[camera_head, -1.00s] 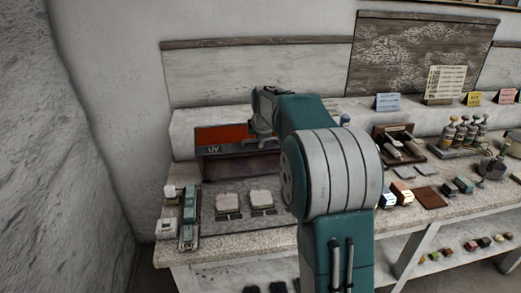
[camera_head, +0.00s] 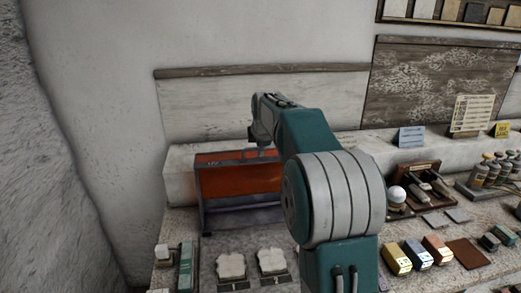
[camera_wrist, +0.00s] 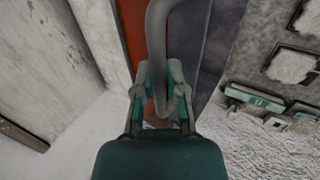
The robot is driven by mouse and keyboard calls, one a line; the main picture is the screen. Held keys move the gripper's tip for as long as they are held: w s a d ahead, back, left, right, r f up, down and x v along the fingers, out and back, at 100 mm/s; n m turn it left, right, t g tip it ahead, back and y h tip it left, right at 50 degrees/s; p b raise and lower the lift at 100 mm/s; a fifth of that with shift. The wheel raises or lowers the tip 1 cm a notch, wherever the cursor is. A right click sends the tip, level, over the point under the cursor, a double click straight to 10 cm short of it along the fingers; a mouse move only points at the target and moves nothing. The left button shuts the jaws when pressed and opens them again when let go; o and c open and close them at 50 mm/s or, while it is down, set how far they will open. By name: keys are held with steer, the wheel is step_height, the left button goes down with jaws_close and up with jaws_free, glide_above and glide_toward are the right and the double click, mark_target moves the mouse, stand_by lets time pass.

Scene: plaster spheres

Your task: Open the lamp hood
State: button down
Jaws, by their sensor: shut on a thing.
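The lamp hood (camera_head: 238,182) is the orange-red box with a UV label, at the back left of the bench in the head view. Its strip with the label is up at the top, and a broad orange face shows below it. My gripper (camera_head: 263,148) is over the hood's top right part. In the wrist view my gripper (camera_wrist: 159,75) is shut on the hood's grey curved handle (camera_wrist: 161,35), which runs between the fingers. The hood's orange surface (camera_wrist: 131,30) shows beside the handle. My arm hides the hood's right end in the head view.
Two pale slabs (camera_head: 231,266) lie on the bench in front of the hood. A green-and-white block row (camera_head: 186,263) lies at left. Coloured boxes (camera_head: 397,259) and a tool rack (camera_head: 425,183) stand at right. The rough wall (camera_head: 40,170) is close on the left.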

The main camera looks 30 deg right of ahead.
steer(key=shift+w, duration=0.2)
steer(key=shift+r, duration=0.1)
steer(key=c, duration=1)
jaws_free()
steer(key=shift+o, duration=0.2)
steer(key=v, duration=1.1)
steer(key=shift+s+r, duration=0.25)
steer(key=shift+r, duration=0.1)
